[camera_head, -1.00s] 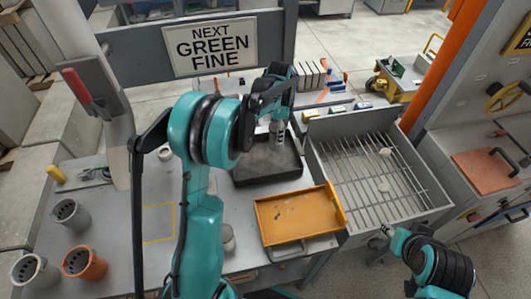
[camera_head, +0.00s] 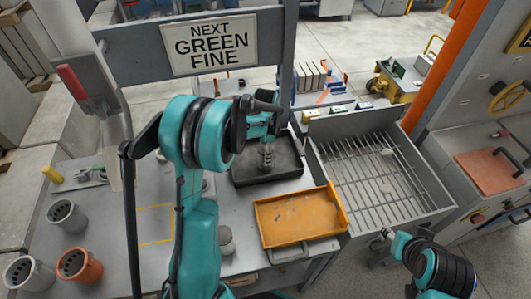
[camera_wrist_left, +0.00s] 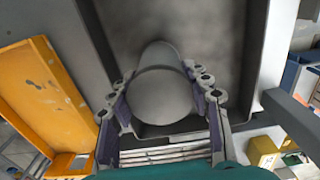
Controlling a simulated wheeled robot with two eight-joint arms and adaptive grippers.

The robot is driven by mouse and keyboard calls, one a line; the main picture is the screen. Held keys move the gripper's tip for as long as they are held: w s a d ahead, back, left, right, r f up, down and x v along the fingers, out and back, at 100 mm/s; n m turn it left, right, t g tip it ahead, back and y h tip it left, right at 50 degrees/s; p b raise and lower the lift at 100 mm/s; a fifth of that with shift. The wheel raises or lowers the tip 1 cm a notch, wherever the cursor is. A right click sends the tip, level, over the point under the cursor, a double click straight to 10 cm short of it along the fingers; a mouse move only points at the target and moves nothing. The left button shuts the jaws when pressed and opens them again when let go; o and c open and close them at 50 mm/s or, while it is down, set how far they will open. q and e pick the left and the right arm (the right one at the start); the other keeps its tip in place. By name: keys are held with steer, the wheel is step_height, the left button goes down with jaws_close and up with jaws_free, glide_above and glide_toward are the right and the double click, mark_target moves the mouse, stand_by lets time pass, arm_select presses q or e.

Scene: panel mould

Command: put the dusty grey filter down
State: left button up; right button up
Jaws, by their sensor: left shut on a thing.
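The grey filter (camera_wrist_left: 162,97) is a plain grey cylinder, seen end-on between the two fingers of my left gripper (camera_wrist_left: 162,105) in the wrist view. My left gripper (camera_head: 267,148) is shut on it, over the black tray (camera_head: 290,176) behind the orange tray in the head view. The arm and fingers hide most of the filter there. I cannot tell whether its lower end touches the tray floor. My right gripper (camera_head: 388,234) is at the lower right, by the grated bin's front; its fingers are too small to read.
An orange tray (camera_head: 331,200) sits in front of the black tray. A grated bin (camera_head: 446,212) stands at the right. Grey cups (camera_head: 61,223) and an orange cup (camera_head: 84,274) stand at the left, near a yellow outlined square (camera_head: 141,241). A sign (camera_head: 210,47) hangs behind.

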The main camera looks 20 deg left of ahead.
arm_select(q)
steer(key=o, duration=1.4)
steer(key=shift+f, duration=0.15)
steer(key=shift+r, duration=0.45)
step_height(320, 180, up, 12)
steer(key=p, duration=0.2)
steer(key=shift+f+p, duration=0.25)
steer(key=shift+p, duration=0.05)
steer(key=s+d+r+n+t, duration=0.3)
steer(key=s+d+r+n, duration=0.15)
steer(key=s+r, duration=0.4)
steer(key=s+d+f+n+t, duration=0.1)
steer(key=s+n, duration=0.1)
steer(key=s, duration=0.2)
steer(key=s+d+f+n+t, duration=0.1)
steer(key=s+n, duration=0.1)
steer(key=s, duration=0.2)
steer(key=s+d+f+n+t, duration=0.1)
steer(key=s+d+n+t, duration=0.1)
steer(key=s, duration=0.2)
steer(key=shift+s+d+f, duration=0.1)
steer(key=shift+f, duration=0.2)
